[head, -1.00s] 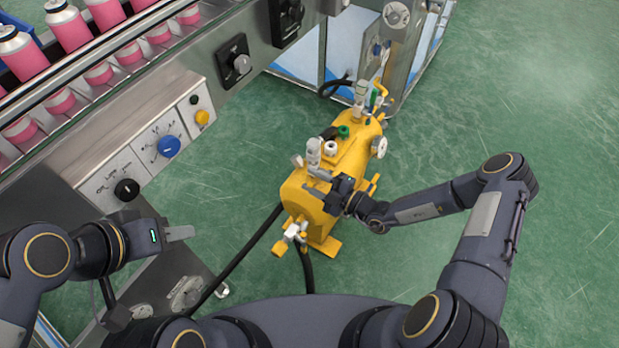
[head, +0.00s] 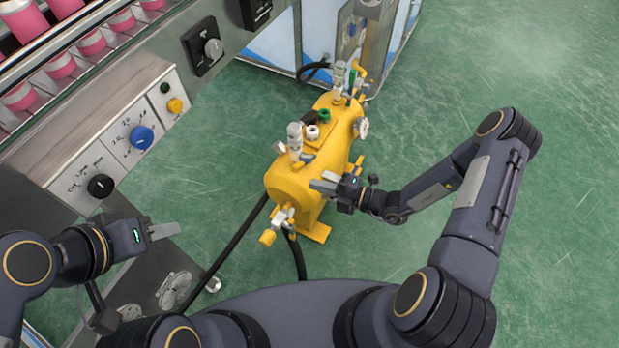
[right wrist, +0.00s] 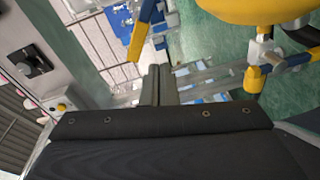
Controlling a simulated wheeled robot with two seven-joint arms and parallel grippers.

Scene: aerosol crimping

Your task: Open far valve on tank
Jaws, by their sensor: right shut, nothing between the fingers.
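The yellow tank (head: 285,182) stands on the green floor in the head view. At its far end a grey-white valve (head: 338,76) stands upright beside a green-topped part and a yellow pipe. A similar grey valve (head: 295,140) is on the near end. My right gripper (head: 322,186) is shut and empty, over the tank's near right side and well short of the far valve. Its closed fingers (right wrist: 157,85) show in the right wrist view, with part of the yellow tank (right wrist: 262,8) at the upper right. My left gripper (head: 165,231) is by the machine; its jaw gap is unclear.
A machine panel with knobs (head: 141,138) and pink cans (head: 20,20) fill the left side. A glazed frame (head: 270,55) stands behind the tank. Black hoses (head: 238,237) run across the floor at left. The floor at right is clear.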

